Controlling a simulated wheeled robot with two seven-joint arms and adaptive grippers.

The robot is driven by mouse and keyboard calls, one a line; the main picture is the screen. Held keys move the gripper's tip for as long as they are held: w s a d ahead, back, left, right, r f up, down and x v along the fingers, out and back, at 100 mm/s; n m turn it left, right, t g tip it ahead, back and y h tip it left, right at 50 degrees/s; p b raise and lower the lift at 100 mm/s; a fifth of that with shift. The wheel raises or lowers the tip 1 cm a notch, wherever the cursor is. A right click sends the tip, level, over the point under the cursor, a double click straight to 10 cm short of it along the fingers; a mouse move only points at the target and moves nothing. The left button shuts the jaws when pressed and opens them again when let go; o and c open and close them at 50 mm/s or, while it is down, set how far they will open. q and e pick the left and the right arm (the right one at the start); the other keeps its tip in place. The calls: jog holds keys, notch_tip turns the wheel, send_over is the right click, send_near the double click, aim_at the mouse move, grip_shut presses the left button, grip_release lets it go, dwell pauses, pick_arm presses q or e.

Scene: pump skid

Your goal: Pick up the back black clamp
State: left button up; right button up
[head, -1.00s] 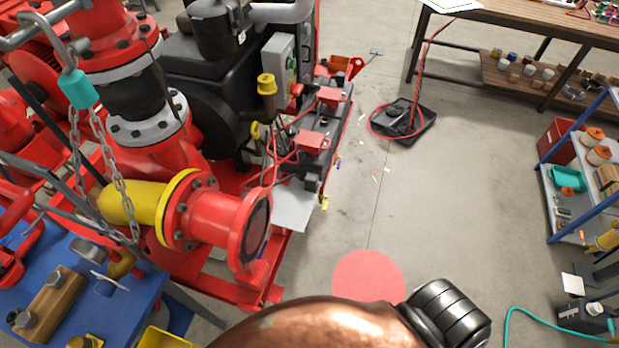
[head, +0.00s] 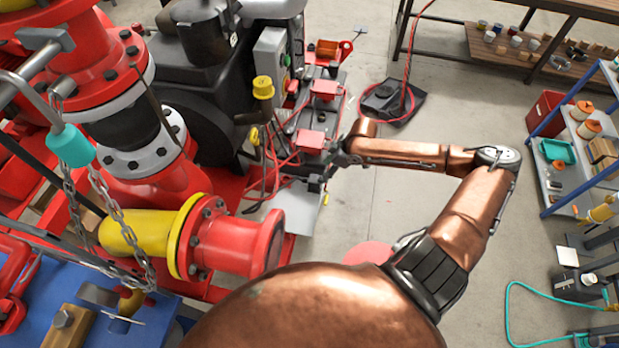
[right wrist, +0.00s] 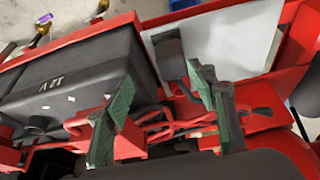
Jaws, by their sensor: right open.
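My right gripper (head: 341,157) is beside the near battery on the pump skid, at the end of my copper-coloured arm. In the right wrist view its green-padded fingers (right wrist: 160,84) are apart, with nothing clearly held. A dark block (right wrist: 168,52) shows just past the fingertips, over a pale plate; I cannot tell if it is a black clamp. The black battery (right wrist: 75,78), marked 12V, lies left of the fingers. Red cables (right wrist: 180,127) run below and between them. No black clamp can be made out surely in the head view. My left gripper is not in view.
Two red blocks (head: 325,89) sit on the batteries. The red flanged pipe (head: 235,240) and hanging chain (head: 110,215) stand left. A black pad with a red cable (head: 390,100) lies on the floor behind. The floor right of the skid is open.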

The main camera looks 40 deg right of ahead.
aim_at(316, 179)
jog(key=shift+a+f, duration=0.25)
jog(key=shift+a, duration=0.3)
jog(key=shift+a+f, duration=0.25)
jog(key=shift+a, duration=0.25)
jog(key=shift+w+f+b, duration=0.1)
jog(key=shift+f+b, duration=0.2)
jog(key=shift+b, duration=0.05)
jog(key=b+x, duration=0.1)
jog(key=x, duration=0.4)
jog(key=shift+w+a, duration=0.1)
jog(key=shift+a, duration=0.05)
jog(key=c, duration=0.3)
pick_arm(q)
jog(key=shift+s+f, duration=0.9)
pick_arm(e)
grip_shut()
